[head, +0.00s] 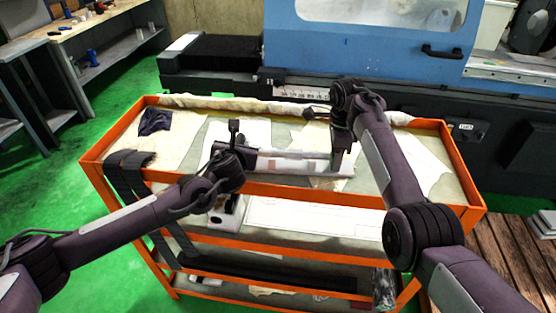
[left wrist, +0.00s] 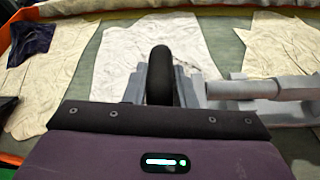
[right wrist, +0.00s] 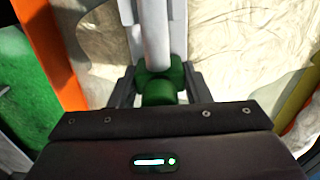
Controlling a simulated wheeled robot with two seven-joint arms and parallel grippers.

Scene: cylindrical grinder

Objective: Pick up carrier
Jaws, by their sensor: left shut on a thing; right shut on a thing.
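The carrier (head: 303,168) is a long pale grey piece with a light shaft along it, on or just above the orange cart's top; I cannot tell if it touches. My left gripper (head: 236,150) is shut at its left end, around an upright black rounded grip (left wrist: 160,75). The grey shaft (left wrist: 235,90) runs off to the right in the left wrist view. My right gripper (head: 343,148) is shut at the right end, around a green part (right wrist: 160,82) with the pale shaft (right wrist: 152,35) leading away from it. The fingers partly hide both ends.
The orange cart (head: 308,190) has raised rims and pale cloths (head: 405,160) on its top, with a dark blue rag (head: 155,121) at the left. The lower shelf holds a white tray (head: 305,217). The blue grinder (head: 390,62) stands right behind the cart. A workbench (head: 90,28) is far left.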

